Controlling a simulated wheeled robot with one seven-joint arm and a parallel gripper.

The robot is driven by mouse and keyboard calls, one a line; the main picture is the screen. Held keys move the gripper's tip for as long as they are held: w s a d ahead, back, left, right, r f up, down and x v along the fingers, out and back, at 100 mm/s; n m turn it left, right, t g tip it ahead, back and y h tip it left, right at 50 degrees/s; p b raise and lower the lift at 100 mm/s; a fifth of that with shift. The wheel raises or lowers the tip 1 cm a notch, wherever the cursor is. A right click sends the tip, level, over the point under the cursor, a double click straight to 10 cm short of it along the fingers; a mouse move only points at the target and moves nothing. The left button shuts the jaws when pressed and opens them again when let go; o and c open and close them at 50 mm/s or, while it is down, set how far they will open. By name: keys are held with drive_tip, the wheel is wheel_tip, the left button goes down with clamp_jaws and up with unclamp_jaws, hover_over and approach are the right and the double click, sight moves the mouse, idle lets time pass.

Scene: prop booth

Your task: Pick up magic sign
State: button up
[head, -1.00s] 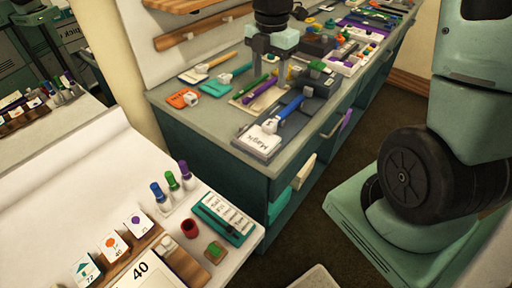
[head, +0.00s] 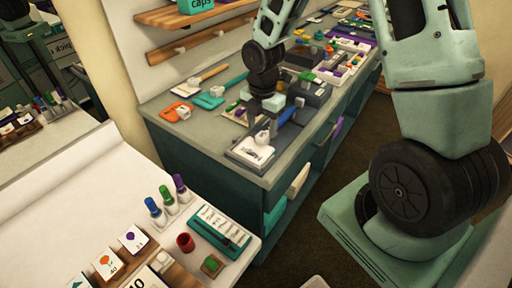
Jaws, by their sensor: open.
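The magic sign (head: 250,153) is a small white plate with dark lettering. It lies on a dark grey base at the near end of the grey-topped counter, and its lettering is too small to read now. A small white block (head: 262,138) stands at its back edge. My gripper (head: 263,128) points down just behind and above the sign, close to the white block. It is open; its fingertips are small and partly blurred into the objects there, so I cannot tell whether they touch anything.
A blue-handled tool (head: 287,115) lies right beside my gripper. Orange (head: 177,111) and teal (head: 208,101) pieces lie to the left. Several coloured items crowd the counter behind. A white table (head: 95,185) with marker bottles and a teal tray (head: 219,231) is in front.

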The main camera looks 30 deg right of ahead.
sight(261, 136)
drive_tip(key=shift+w+d+f+p, duration=0.1)
drive_tip(key=shift+f+p, duration=0.1)
drive_tip(key=shift+f, duration=0.95)
drive_tip(key=shift+w+f+p, duration=0.1)
drive_tip(key=shift+f+p, duration=0.05)
drive_tip(key=shift+f, duration=0.95)
drive_tip(key=c, duration=1.1)
drive_tip(key=shift+o, duration=0.2)
